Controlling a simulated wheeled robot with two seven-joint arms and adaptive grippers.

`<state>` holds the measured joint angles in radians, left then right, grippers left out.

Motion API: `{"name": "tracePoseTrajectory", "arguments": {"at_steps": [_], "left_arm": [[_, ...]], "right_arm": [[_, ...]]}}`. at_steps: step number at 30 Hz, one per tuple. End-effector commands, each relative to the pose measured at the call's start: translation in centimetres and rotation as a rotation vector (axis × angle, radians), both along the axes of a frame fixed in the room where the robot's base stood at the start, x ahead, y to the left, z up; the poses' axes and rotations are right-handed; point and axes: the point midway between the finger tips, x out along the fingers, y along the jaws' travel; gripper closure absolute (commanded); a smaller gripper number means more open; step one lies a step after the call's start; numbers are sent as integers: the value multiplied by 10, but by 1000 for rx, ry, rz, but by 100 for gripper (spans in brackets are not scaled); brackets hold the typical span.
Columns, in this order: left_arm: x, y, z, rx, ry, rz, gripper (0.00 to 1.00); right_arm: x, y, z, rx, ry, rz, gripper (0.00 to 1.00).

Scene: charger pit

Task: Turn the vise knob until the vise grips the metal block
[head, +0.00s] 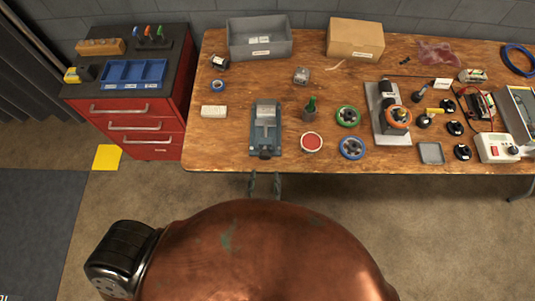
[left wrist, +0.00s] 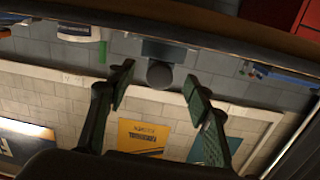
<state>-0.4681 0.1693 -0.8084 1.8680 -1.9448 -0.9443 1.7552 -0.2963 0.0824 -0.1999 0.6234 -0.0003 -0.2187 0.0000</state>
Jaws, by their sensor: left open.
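The blue-grey vise (head: 257,138) stands near the table's front edge, with its dark round knob (head: 264,153) facing me. A pale grey piece that looks like the metal block (head: 265,110) sits in the vise; any gap at the jaws is too small to tell. My left gripper (head: 264,178) is open and empty in front of the knob, with a gap between its fingertips and the knob. In the left wrist view the knob (left wrist: 160,75) appears between the spread fingertips (left wrist: 157,78), with the vise body (left wrist: 168,49) behind it. My right gripper is not in view.
The wooden table (head: 225,155) carries a red-topped round item (head: 311,142) and a green-topped holder (head: 310,108) right of the vise, and a white box (head: 213,111) to its left. A grey bin (head: 259,38) stands behind. A red drawer cabinet (head: 160,128) is at left.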

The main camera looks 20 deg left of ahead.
Motion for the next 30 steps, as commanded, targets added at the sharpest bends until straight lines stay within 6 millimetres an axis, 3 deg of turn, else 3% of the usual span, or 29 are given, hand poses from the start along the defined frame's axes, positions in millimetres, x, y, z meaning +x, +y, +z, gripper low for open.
{"name": "tracePoseTrajectory", "arguments": {"at_steps": [3,6,18,30], "left_arm": [[1,3,22,-50,-44,44,53],[7,6,26,-60,-55,55,53],[63,21,25,-60,-54,53,53],[75,25,23,-58,-51,50,53]], "right_arm": [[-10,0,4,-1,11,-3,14],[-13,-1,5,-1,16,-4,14],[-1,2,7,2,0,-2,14],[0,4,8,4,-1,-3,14]]}}
